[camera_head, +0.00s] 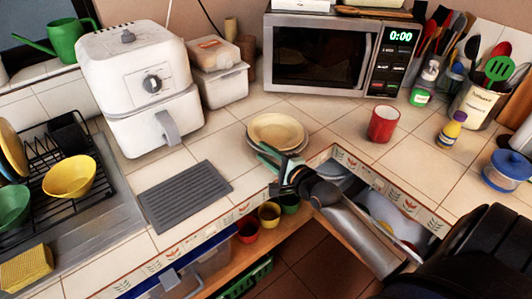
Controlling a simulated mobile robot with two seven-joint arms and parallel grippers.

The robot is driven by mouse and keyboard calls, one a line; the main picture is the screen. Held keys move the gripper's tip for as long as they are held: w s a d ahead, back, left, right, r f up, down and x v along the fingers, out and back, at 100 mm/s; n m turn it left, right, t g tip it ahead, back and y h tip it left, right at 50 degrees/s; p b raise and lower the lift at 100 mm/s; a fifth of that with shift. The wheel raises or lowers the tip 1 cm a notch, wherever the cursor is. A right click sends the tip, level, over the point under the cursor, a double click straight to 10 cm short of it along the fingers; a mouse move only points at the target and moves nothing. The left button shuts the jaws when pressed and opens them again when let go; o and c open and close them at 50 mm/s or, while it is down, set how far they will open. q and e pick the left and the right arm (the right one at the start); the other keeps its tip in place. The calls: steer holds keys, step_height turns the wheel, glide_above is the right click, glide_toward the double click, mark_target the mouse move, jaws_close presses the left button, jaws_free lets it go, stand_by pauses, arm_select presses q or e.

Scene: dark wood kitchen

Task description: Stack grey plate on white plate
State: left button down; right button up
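A cream-white plate (277,132) lies on the tiled counter in front of the microwave. A greyish plate rim (305,145) shows beneath it, so the cream plate sits on top of a greyer one. My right gripper (268,158) comes in from the lower right and has its greenish fingertips at the near edge of these plates. The gripper body hides part of that near edge. I cannot tell whether the fingers are closed on a rim. My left gripper is not in view.
A red mug (383,124) stands right of the plates. The microwave (330,55) is behind them and a white air fryer (140,85) is to the left. A grey ridged mat (185,195) lies left of my gripper. An open drawer (400,215) holds dishes below the counter.

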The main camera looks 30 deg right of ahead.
steer(key=shift+r, duration=0.2)
steer(key=s+r, duration=0.2)
steer(key=s, duration=1)
steer(key=s+a+f+n+g, duration=0.2)
steer(key=s+a+f+n, duration=0.1)
steer(key=a+f+n, duration=0.2)
steer(key=s+a+f+n+g, duration=0.2)
steer(key=s+a+f+n, duration=0.2)
steer(key=f+n, duration=0.6)
steer(key=s+a+f+n+g+y, duration=0.1)
steer(key=s+a+f+n+g, duration=0.1)
steer(key=a+f+n, duration=0.4)
steer(key=shift+s+a+f+n+g, duration=0.1)
steer(key=shift+s+f+n+g, duration=0.1)
steer(key=shift+s+f+n, duration=0.25)
steer(key=shift+s+a+f+n+g, duration=0.1)
steer(key=shift+s+f+n+g, duration=0.1)
steer(key=shift+s+n, duration=0.35)
steer(key=shift+w, duration=0.1)
